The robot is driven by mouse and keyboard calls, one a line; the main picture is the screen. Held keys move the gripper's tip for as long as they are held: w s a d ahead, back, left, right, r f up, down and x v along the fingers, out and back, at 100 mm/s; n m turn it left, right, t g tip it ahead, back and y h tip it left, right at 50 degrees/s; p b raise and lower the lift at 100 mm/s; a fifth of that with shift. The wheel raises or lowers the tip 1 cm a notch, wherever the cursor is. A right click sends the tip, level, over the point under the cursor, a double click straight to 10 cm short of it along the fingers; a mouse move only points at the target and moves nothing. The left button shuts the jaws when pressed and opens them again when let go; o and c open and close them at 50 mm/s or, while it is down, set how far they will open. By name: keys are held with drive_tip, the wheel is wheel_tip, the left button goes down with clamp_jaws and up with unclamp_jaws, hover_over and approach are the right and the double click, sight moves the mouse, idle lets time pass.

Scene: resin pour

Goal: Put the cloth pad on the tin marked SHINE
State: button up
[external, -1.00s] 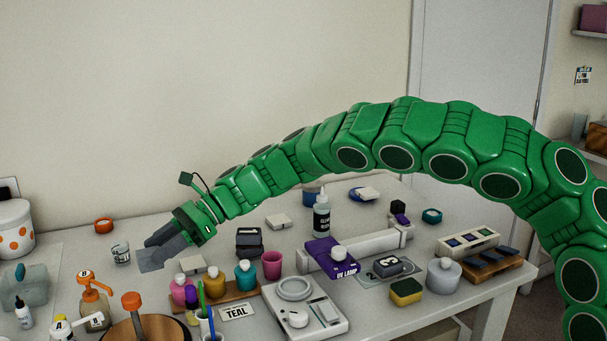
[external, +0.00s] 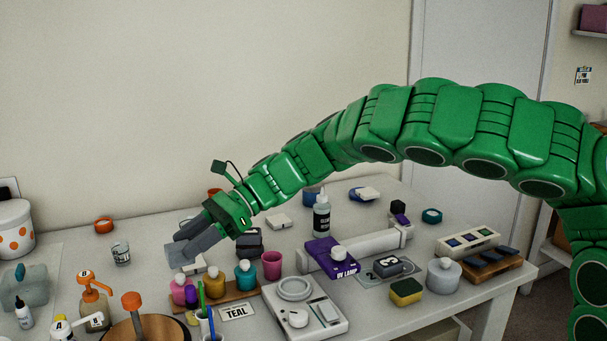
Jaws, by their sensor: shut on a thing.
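My gripper (external: 182,247) is shut at the left, above the table, its grey fingers pointing down and left. A flat lighter grey piece, which appears to be the cloth pad (external: 177,257), is at the fingertips. Its edges are hard to tell from the fingers. Several low round tins are on the table: a teal one (external: 432,215), a blue one (external: 355,195) with a pale pad on it, and an orange one (external: 104,226). Another orange thing is partly hidden behind my wrist. I cannot read SHINE on any of them.
A pale pad (external: 199,263) lies just below my gripper. Bottles on a wooden tray (external: 236,297), a pink cup (external: 272,264), a dark stack (external: 248,241) and a glue bottle (external: 321,216) stand nearby. A glass cup (external: 121,253) is left. The back left table is fairly clear.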

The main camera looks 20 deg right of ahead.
drive_tip(key=shift+s+d+r, duration=0.25)
drive_tip(key=shift+s+d, duration=0.1)
